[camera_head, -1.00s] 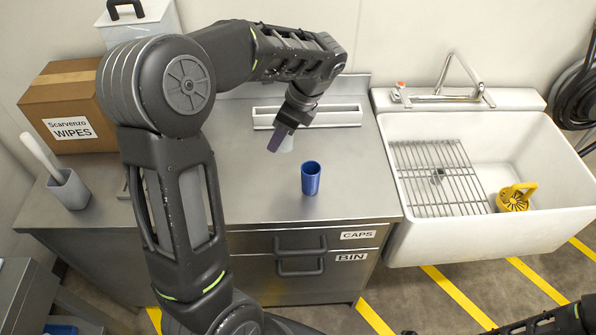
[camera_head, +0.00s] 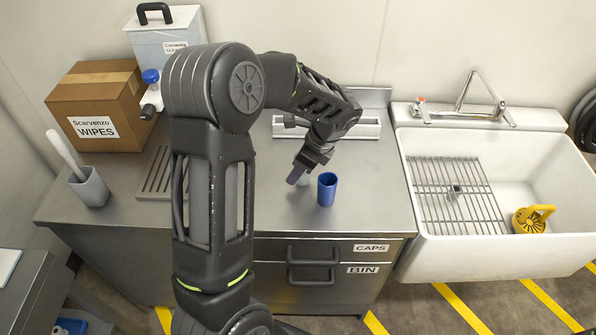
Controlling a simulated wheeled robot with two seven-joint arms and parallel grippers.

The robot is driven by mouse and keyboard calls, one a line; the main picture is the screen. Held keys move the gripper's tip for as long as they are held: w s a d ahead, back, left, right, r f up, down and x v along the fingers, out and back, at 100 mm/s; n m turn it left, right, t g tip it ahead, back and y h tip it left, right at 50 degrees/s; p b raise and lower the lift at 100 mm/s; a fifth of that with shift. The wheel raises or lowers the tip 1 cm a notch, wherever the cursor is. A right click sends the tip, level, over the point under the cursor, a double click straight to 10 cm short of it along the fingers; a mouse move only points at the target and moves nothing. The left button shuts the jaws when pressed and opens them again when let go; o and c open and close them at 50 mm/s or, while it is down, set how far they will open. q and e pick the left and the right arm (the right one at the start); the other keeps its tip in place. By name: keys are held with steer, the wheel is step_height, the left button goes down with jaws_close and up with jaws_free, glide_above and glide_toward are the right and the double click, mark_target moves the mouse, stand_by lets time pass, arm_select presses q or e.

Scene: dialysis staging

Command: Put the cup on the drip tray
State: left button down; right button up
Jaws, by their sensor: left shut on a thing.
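My left gripper (camera_head: 297,175) reaches over the counter from the left, its fingers pointing down. My right gripper is not in view.
A wipes box (camera_head: 97,105) and a grey holder (camera_head: 91,188) with a white handle stand at the left. A sink (camera_head: 500,255) with a metal grid is at the right. The counter right of the blue cup is clear.

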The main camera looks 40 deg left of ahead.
arm_select(q)
steer(key=shift+f, duration=0.65)
steer(key=shift+f, duration=0.2)
steer(key=c, duration=0.9)
jaws_free()
steer(key=shift+o, duration=0.2)
steer(key=shift+r, duration=0.1)
steer(key=v, duration=1.2)
steer(key=shift+b, duration=0.35)
steer(key=shift+d+r, duration=0.1)
